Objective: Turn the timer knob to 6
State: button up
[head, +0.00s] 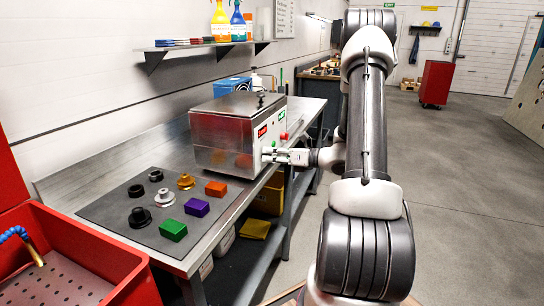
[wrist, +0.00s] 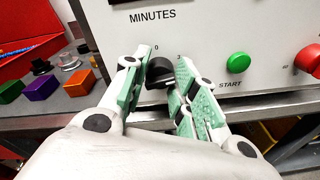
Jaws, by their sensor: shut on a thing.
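The timer knob (wrist: 160,72) is a dark round knob on the pale front panel below the word MINUTES, in the wrist view. The marks 0 and 3 show just above it; the mark 6 is not visible, and its pointer cannot be read. My gripper (wrist: 158,84) is shut on the knob, one green-padded finger on each side. In the head view my gripper (head: 282,156) reaches the front of the metal machine (head: 222,130) from the right, and the knob is hidden there.
A green START button (wrist: 238,63) and a red button (wrist: 309,59) sit right of the knob. On the bench a dark mat (head: 118,222) carries coloured blocks and round parts. A red bin (head: 95,262) stands at the near left.

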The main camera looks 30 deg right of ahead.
jog(key=shift+w+d+m+g+y, duration=0.1)
jog(key=shift+m+g+y, duration=0.1)
jog(key=shift+m, duration=1.55)
jog(key=shift+d+m+g+y, duration=0.1)
jog(key=shift+m+g+y, duration=0.1)
jog(key=shift+m, duration=1.55)
jog(key=o, duration=1)
jog(key=shift+o, duration=0.2)
jog(key=v, duration=1.2)
jog(key=shift+f, duration=0.1)
